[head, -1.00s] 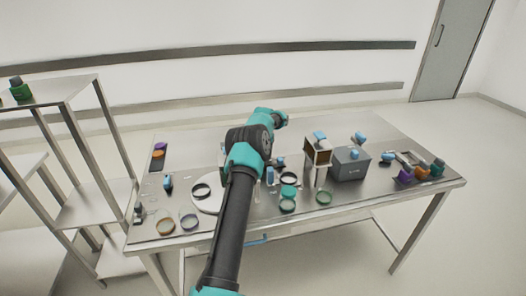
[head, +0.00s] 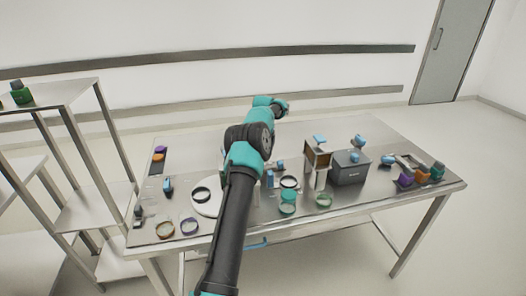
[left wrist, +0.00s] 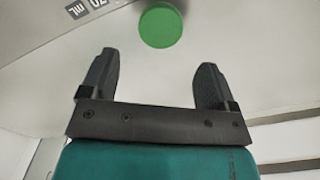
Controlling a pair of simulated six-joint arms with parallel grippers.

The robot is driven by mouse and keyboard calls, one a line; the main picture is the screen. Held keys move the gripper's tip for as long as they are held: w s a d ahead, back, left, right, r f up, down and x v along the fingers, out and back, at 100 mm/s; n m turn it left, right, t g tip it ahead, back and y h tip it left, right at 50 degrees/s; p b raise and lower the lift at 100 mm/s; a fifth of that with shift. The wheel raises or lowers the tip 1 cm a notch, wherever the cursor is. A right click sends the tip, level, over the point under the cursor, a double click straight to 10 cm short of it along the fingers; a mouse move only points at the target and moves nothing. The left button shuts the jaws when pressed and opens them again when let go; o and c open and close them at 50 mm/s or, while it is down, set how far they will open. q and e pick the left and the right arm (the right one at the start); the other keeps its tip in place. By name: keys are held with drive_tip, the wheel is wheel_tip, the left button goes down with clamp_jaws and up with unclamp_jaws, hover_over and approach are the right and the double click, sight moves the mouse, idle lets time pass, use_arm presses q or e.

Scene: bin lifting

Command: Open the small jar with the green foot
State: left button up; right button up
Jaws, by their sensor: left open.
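A teal-green round jar-like thing (head: 288,203) stands near the table's front, with a paler green ring-shaped one (head: 323,200) to its right. I cannot tell which is the small jar with the green foot. My left arm crosses the middle of the table, and its gripper (head: 281,106) is above the table's back edge, small and dark. In the left wrist view the gripper (left wrist: 158,66) is open, with nothing seen between its fingers. A flat green disc (left wrist: 161,26) shows beyond the fingertips; whether it belongs to the jar is unclear. My right gripper is out of view.
A grey box (head: 349,168) and an upright brown-faced stand (head: 317,158) are right of my arm. A white round plate (head: 209,208) is partly behind the arm. A metal shelf (head: 62,91) stands left.

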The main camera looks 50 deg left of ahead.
use_arm(q)
wheel_tip(320, 180, up, 6)
drive_tip(key=shift+f, duration=0.15)
idle(0.6)
